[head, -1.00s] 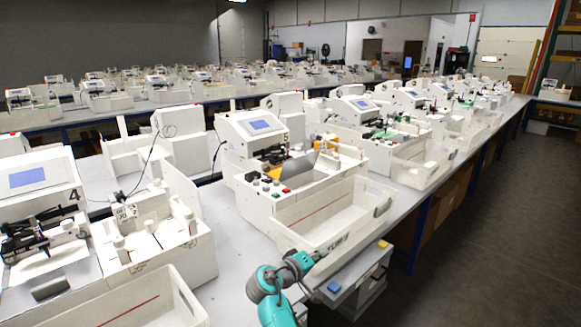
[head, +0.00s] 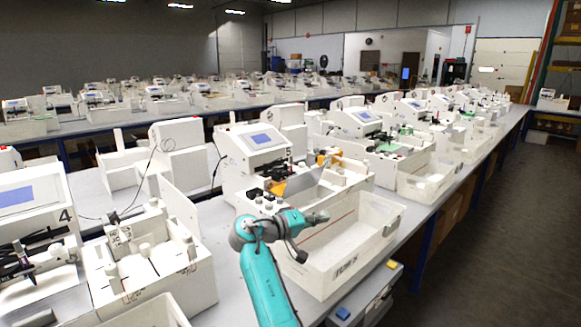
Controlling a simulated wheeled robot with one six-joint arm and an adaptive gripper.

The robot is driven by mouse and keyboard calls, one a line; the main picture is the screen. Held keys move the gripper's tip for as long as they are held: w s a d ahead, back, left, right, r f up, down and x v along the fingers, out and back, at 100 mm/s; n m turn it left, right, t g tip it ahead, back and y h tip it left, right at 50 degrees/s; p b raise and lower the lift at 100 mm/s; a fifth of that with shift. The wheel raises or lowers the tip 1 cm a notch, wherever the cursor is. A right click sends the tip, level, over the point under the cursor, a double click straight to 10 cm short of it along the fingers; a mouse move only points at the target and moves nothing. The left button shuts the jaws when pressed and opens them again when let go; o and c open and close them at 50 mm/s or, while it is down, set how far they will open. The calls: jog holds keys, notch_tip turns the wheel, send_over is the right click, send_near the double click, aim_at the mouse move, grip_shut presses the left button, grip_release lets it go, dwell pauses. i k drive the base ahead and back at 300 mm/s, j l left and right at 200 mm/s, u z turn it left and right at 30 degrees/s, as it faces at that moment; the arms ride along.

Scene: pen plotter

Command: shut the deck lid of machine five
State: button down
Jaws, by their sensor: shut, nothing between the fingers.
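Machine five (head: 250,150) is a white plotter with a tilted blue screen, in the middle of the head view. A thin grey, see-through panel (head: 300,183), which looks like its deck lid, stands tilted up above the front deck. My gripper (head: 320,216) is shut and empty. In the picture it is just below and right of the panel, over the near side of the machine and its tub. I cannot tell its exact distance from the lid. My arm hides the machine's lower front and part of its row of knobs.
A white open tub (head: 372,235) stands in front of machine five. Machine four (head: 35,200) is at the left, with a white box (head: 155,265) beside it. A grey cart (head: 372,290) stands below the tub. The aisle floor (head: 480,260) at right is clear.

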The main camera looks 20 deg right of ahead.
aim_at(306, 179)
jog(key=i, duration=1.3)
